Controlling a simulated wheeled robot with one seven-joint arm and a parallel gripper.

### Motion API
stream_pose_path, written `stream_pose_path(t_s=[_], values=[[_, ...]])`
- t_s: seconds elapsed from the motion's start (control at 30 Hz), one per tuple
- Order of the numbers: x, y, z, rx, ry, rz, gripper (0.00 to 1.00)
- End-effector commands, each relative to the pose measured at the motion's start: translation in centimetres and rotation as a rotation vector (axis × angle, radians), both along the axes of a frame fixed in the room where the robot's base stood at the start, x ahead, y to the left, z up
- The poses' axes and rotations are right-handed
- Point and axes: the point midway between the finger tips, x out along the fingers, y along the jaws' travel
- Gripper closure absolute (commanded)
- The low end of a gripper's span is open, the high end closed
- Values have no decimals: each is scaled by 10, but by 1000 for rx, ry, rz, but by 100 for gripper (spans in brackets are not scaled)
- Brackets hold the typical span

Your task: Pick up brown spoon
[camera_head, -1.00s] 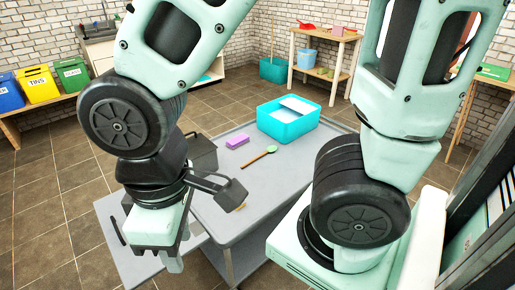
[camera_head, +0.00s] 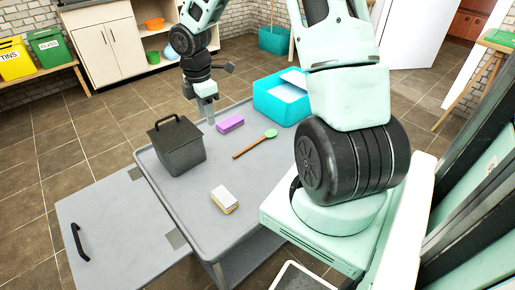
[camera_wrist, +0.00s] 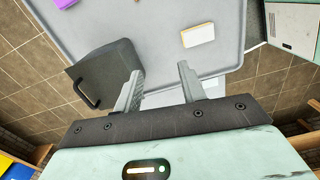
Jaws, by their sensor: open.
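The brown spoon (camera_head: 250,146) lies on the grey table top in the head view. It has a brown handle and a green round end pointing to the upper right. I do not see it in the wrist view. My gripper (camera_head: 209,116) is at the far side of the table, up and left of the spoon and close to the purple block in the picture. In the wrist view my gripper (camera_wrist: 158,76) has its two fingers apart with nothing between them.
A purple block (camera_head: 230,124), a turquoise tub (camera_head: 270,103), a dark lidded box (camera_head: 180,155) and a yellow-white sponge (camera_head: 224,198) stand around the spoon. The table top (camera_head: 185,205) is clear between the sponge and the spoon. The box also shows in the wrist view (camera_wrist: 105,78).

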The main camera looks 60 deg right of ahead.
Motion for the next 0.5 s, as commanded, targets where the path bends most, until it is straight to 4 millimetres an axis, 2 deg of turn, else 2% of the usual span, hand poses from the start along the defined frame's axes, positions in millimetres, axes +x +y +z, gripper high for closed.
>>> stream_pose_path(t_s=[0.03,0.1,0.2,0.33,0.5], values=[[1,-34,-21,10,-1,13,59],[0,-71,-38,14,-8,51,59],[-5,-112,-55,16,-18,94,59],[-11,-143,-68,16,-27,126,59],[-14,-153,-86,17,-29,142,59]])
